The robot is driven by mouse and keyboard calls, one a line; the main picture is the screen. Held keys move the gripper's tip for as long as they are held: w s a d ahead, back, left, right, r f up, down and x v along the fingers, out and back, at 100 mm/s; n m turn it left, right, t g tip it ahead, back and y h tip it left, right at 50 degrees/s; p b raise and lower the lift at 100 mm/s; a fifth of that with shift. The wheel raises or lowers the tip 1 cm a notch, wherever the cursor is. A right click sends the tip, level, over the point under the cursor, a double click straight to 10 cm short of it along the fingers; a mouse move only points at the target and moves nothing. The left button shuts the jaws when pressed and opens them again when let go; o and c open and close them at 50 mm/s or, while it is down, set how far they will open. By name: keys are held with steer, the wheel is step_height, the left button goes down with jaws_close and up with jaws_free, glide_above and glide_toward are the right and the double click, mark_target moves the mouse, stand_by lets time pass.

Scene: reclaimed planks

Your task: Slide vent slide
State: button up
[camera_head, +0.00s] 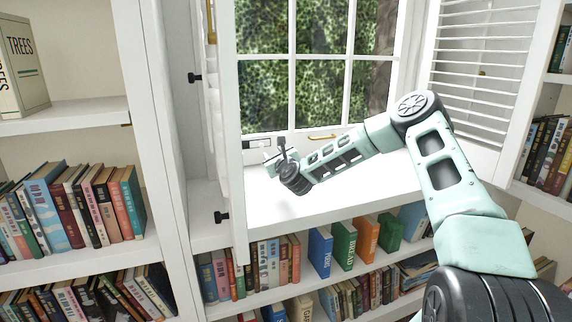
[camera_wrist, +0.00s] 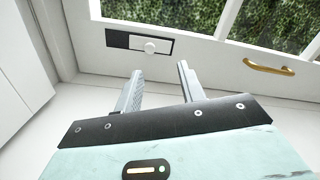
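The vent slide is a white plate with a round white knob (camera_wrist: 150,47), set in a dark slot (camera_wrist: 117,40) low on the white window frame. The dark opening shows mostly left of the knob. It also appears small in the head view, below the window panes (camera_head: 262,144). My gripper (camera_wrist: 160,68) is open, with its two fingers apart and nothing between them. Its fingertips are just short of the knob, pointing toward it, and look apart from it. In the head view my gripper (camera_head: 272,156) is over the white sill, partly in front of the frame by the slide.
A brass handle (camera_wrist: 268,66) is on the window frame right of the slide. A white open shutter (camera_head: 231,150) stands at left, close to my gripper, and a louvred shutter (camera_head: 483,75) at right. The white sill (camera_head: 350,190) is clear. Bookshelves surround the window.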

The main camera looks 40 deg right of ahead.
steer(key=v, duration=0.5)
steer(key=p+v, duration=0.1)
steer(key=v, duration=0.4)
steer(key=shift+s+d, duration=0.15)
steer(key=shift+s, duration=0.3)
